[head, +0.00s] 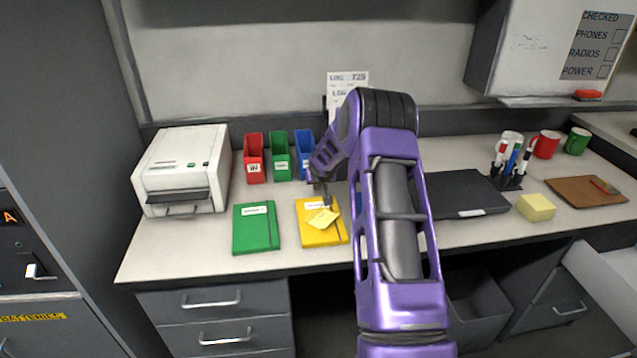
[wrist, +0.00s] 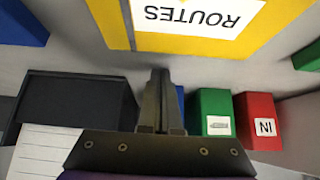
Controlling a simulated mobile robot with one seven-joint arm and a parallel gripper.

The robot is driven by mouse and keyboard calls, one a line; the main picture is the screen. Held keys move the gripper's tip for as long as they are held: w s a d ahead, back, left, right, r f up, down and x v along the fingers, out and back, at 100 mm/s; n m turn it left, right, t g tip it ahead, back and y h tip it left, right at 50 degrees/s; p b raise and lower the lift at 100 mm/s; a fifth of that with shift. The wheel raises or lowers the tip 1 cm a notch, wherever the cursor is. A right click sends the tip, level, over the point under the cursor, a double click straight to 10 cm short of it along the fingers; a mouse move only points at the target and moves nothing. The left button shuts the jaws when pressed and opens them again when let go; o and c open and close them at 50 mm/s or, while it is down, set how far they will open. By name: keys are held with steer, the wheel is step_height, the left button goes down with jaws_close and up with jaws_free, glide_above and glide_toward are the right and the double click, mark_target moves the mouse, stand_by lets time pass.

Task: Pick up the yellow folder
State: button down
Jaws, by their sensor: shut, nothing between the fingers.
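The yellow folder (head: 311,236) lies flat on the desk, with a pale yellow sticky note (head: 323,219) on it. In the wrist view the yellow folder (wrist: 270,22) fills the top, with an upside-down ROUTES label (wrist: 198,14) and a dark strap. My gripper (head: 327,202) is over the far part of the folder in the head view. In the wrist view its fingers (wrist: 160,72) are together and empty, just short of the folder's edge in the picture. I cannot tell the height of the fingertips above the folder.
A green folder (head: 256,229) lies left of the yellow one. Red (head: 254,160), green (head: 280,157) and blue (head: 303,155) bins stand behind. A white printer (head: 182,168) is at left. A dark laptop (head: 463,195) and a yellow block (head: 536,207) are at right.

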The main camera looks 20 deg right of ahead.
steer(key=shift+s+a+r+b, duration=0.1)
steer(key=shift+s+a+b, duration=0.15)
steer(key=shift+s, duration=0.75)
steer(key=shift+s+a+r+b, duration=0.1)
steer(key=shift+s+a, duration=0.25)
steer(key=shift+s, duration=0.6)
steer(key=shift+d, duration=0.1)
